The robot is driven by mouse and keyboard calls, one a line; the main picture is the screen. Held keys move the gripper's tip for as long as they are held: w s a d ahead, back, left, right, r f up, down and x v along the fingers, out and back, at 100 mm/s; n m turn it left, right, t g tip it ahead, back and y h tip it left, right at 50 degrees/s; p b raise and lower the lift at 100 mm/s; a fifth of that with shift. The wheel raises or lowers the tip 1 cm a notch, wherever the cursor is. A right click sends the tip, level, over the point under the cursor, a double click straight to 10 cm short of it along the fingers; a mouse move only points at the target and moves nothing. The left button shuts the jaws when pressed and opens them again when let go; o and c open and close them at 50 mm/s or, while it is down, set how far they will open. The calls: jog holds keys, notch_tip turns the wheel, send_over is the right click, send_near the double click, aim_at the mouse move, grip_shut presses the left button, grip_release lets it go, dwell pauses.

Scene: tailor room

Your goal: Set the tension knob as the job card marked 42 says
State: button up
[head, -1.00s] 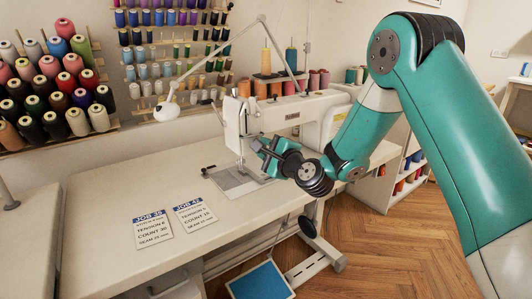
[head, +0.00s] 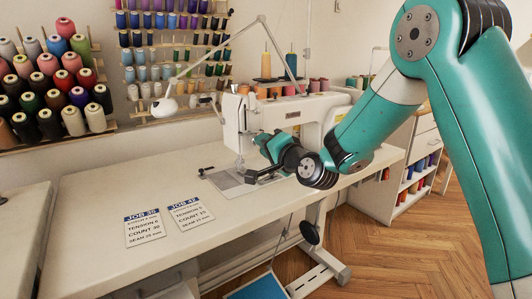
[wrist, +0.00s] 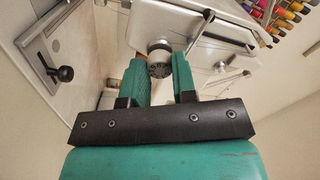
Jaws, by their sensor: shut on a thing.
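The job card marked 42 (head: 190,213) lies flat on the sewing table; its tension line is too small to read surely. My gripper (head: 257,162) is at the front of the white sewing machine (head: 312,112). In the wrist view, the two green fingers of my gripper (wrist: 160,74) are shut on the small round tension knob (wrist: 159,56), one on each side. The knob has a silver body and a dark ridged end. Its setting cannot be read. In the head view the knob is hidden by my gripper.
A second job card (head: 145,229) lies left of card 42. A white lamp (head: 166,106) stands behind, with thread racks (head: 62,95) on the wall. The left part of the table (head: 105,195) is clear. Drawers and shelves (head: 410,165) stand at right.

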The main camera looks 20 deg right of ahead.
jog(key=shift+f+n+b, duration=0.1)
jog(key=shift+n+b, duration=0.4)
jog(key=shift+n, duration=0.3)
jog(key=o, duration=0.9)
jog(key=shift+s, duration=0.1)
jog(key=shift+b+v, duration=5.1)
jog(key=shift+v, duration=3.55)
